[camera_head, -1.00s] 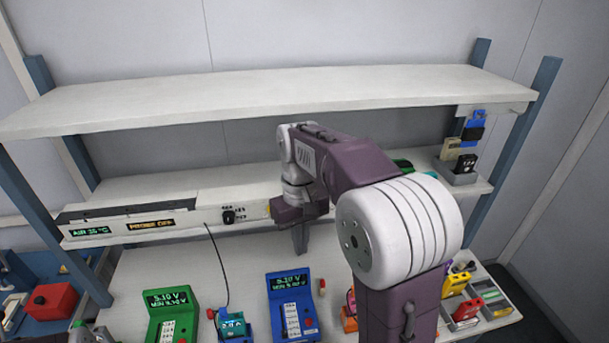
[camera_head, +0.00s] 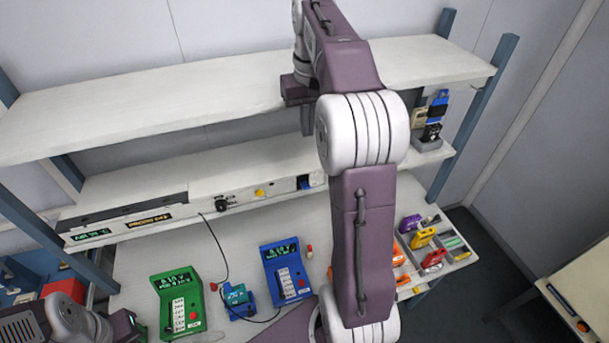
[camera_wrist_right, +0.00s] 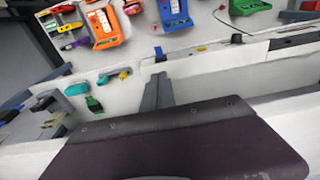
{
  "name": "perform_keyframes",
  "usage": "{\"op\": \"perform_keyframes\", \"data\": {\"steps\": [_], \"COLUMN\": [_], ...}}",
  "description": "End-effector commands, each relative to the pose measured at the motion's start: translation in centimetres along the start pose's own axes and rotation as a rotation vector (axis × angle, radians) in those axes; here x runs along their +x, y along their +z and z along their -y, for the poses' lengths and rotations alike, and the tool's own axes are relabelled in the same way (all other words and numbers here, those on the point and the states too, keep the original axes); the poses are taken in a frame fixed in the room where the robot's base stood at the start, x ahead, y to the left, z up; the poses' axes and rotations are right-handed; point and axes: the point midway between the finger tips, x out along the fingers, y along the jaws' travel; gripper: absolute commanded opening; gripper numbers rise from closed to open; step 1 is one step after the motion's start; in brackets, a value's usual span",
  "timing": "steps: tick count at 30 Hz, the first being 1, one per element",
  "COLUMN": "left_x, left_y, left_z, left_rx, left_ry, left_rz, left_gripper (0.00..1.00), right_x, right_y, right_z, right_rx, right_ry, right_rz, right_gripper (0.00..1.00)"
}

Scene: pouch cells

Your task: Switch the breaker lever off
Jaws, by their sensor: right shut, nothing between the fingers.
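A small blue part (camera_head: 304,183), which looks like the breaker lever, sits on the front panel of the middle shelf, right of a yellow button (camera_head: 260,192) and a black knob (camera_head: 222,203). The blue part also shows in the right wrist view (camera_wrist_right: 159,54), just beyond my fingertips. Its exact position is too small to tell. My right gripper (camera_head: 307,121) is shut and empty, in front of the top shelf and, in the picture, above the blue part. Its fingers show shut in the right wrist view (camera_wrist_right: 158,92). Only part of my left arm shows at bottom left; its gripper is hidden.
The top shelf (camera_head: 120,125) is bare. On the table stand a green meter (camera_head: 179,302), a blue meter (camera_head: 286,272) and a small teal-and-blue device (camera_head: 238,300) with a cable. A divided tray (camera_head: 462,256) of coloured pouches is at right.

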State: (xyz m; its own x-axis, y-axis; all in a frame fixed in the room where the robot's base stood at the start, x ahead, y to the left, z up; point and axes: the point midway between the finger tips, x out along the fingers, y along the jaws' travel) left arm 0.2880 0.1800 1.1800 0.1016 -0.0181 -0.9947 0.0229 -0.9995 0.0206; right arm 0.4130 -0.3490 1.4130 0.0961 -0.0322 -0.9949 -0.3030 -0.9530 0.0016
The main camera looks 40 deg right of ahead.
Motion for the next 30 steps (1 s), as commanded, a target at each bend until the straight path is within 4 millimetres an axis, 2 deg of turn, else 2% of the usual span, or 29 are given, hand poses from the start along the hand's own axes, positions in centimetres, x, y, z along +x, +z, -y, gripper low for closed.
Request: {"op": "perform_keyframes", "data": {"steps": [7,21,25,30], "left_x": [0.7,-0.2,-0.5,-0.7], "left_y": [0.1,0.0,-0.1,-0.1], "left_z": [0.0,0.0,0.0,0.0], "left_rx": [0.000,0.000,0.000,0.000], "left_ry": [0.000,0.000,0.000,0.000], "left_rz": [0.000,0.000,0.000,0.000], "left_gripper": [0.00,0.00,0.00,0.00], "right_x": [5.3,15.3,17.3,18.7], "right_y": [0.2,0.1,0.1,0.1], "right_z": [0.0,0.1,0.1,0.0], "right_rx": [-0.001,-0.001,-0.001,-0.001], "right_ry": [-0.001,-0.001,-0.001,0.000], "right_rz": [0.005,0.006,0.004,0.001], "right_gripper": [0.00,0.00,0.00,0.00]}}
